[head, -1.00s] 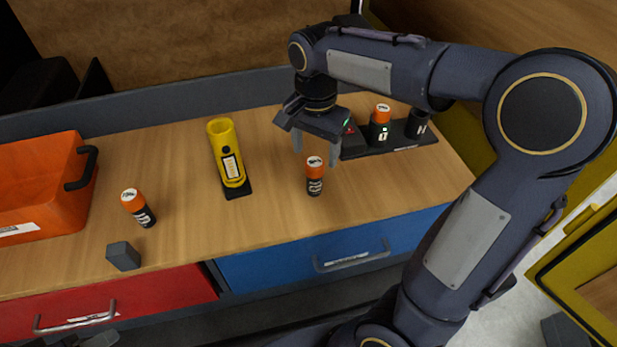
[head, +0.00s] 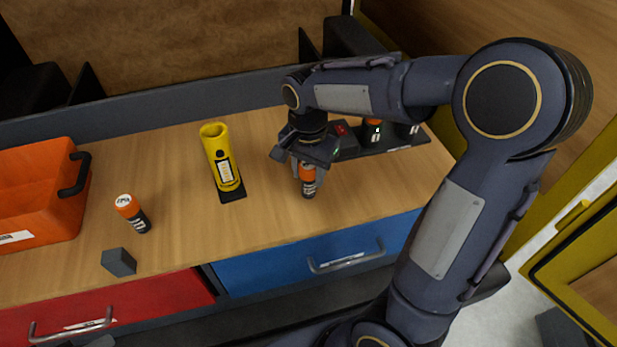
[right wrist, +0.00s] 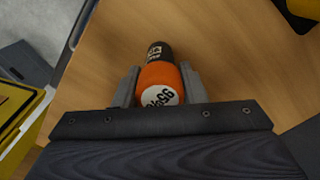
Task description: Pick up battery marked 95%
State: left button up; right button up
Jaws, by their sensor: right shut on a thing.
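The battery with the orange cap and black body (head: 308,181) stands on the wooden bench top in front of the charger. My right gripper (head: 305,170) is above it, pointing down, with its fingers shut on it. In the right wrist view the battery (right wrist: 161,84) sits between the two fingers (right wrist: 160,88); its cap label is upside down and appears to read 95%. I cannot see a gap under the battery. Some dark grey parts at the bottom left edge of the head view look like my left gripper (head: 88,342); its fingers are not clear.
Another orange-capped battery (head: 132,213) stands at the left, near a small grey block (head: 118,262). A yellow holder (head: 222,163) stands mid-bench. A charger (head: 385,141) with another battery (head: 372,129) is behind my gripper. An orange bin (head: 38,200) is far left.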

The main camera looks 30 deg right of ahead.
jog(key=shift+c, duration=1.2)
